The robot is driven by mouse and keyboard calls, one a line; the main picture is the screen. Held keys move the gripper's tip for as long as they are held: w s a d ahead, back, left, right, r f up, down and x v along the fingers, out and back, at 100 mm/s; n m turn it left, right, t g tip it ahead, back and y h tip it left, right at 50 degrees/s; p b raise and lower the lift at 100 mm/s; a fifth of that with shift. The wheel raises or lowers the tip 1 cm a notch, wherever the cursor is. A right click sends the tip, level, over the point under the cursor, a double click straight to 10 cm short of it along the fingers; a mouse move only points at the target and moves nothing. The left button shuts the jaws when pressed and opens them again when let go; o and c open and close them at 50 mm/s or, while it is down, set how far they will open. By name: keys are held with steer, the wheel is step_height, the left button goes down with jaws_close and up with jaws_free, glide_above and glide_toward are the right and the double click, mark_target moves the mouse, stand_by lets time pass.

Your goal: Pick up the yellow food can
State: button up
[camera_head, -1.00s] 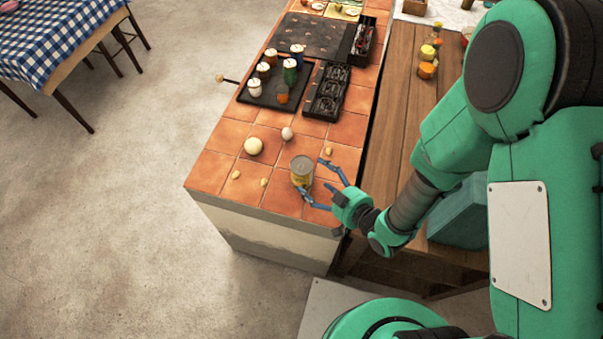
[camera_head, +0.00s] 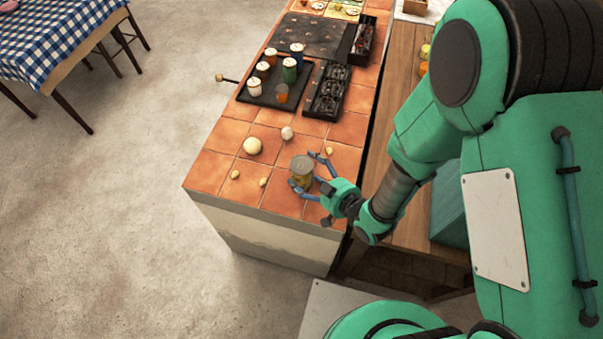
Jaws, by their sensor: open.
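The yellow food can (camera_head: 302,171) stands upright on the orange tiled counter (camera_head: 215,170) near its front end. It has a grey metal top and a yellowish side. My gripper (camera_head: 301,170) comes in from the right at counter height. Its blue fingers are open, one on the far side of the can and one on the near side, so the can stands between them. Whether either finger touches the can I cannot tell. The lower right part of the can is partly hidden by the gripper.
A cream ball (camera_head: 252,146), a white egg-like item (camera_head: 287,133) and several small tan pieces (camera_head: 263,182) lie close to the can. A black tray (camera_head: 259,101) with several jars stands behind, next to a black rack (camera_head: 327,92). A wooden worktop (camera_head: 399,130) is at right.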

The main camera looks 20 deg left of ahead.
mark_target(311, 168)
stand_by(0.4)
steer(key=c, duration=1.2)
steer(key=shift+c, duration=0.2)
steer(key=shift+r, duration=0.1)
steer(key=shift+r+p, duration=0.4)
steer(key=shift+r, duration=0.4)
step_height(311, 168, up, 2)
steer(key=shift+r+p, duration=0.1)
steer(key=shift+p, duration=0.3)
steer(key=s+d+r+p, duration=0.1)
steer(key=s+d, duration=0.8)
steer(key=s, duration=0.4)
steer(key=shift+d+p, duration=0.15)
steer(key=shift+p, duration=0.25)
